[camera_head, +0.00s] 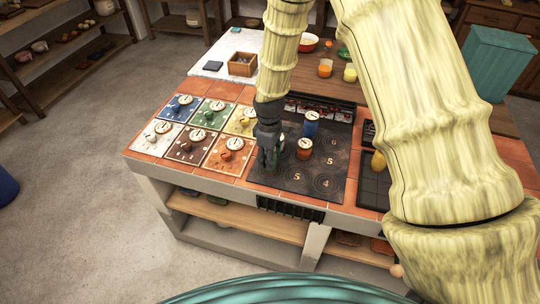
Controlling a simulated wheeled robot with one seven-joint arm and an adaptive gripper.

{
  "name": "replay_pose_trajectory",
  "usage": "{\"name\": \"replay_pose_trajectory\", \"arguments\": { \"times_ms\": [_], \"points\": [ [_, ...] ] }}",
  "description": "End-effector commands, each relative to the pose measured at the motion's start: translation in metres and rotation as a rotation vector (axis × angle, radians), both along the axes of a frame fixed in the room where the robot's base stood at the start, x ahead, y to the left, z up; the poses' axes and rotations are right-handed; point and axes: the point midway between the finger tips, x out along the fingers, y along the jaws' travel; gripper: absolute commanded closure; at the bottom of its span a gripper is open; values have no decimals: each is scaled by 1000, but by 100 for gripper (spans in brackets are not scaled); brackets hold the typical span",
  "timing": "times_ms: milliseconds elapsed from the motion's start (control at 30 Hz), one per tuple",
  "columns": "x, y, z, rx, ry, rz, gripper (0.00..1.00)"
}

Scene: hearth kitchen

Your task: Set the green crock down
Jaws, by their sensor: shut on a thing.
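My gripper (268,157) is dark and points down over the left part of the black stove top (292,183). It is shut on the green crock (281,143), which is mostly hidden behind the fingers; only a small part shows at their right side. I cannot tell whether the crock touches the stove top. A blue crock (311,127) stands on the stove just behind and to the right. A red-brown crock (304,153) with a pale dial-like lid stands close to the right of my gripper.
Several coloured tiles with dials, including a green one (211,113), lie left of the stove. Numbered rings at the stove's front are bare. A yellow thing (378,160) stands at right. A wooden box (242,64) and cups (325,68) are farther back. My arm hides much at right.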

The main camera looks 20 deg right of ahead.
Motion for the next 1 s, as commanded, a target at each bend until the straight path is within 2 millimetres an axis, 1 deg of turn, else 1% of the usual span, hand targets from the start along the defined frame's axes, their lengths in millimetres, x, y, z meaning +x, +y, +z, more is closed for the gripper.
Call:
{"name": "replay_pose_trajectory", "arguments": {
  "times_ms": [33,67,100,167,467,633,767,1000],
  "points": [
    [0,0,-2,0,0,0,89],
    [0,0,-2,0,0,0,51],
    [0,0,-2,0,0,0,44],
    [0,0,-1,0,0,0,33],
    [0,0,-1,0,0,0,32],
    [0,0,5,0,-1,0,32],
    [0,0,15,0,-1,0,32],
    [1,0,46,1,-3,1,32]
  ]
}}
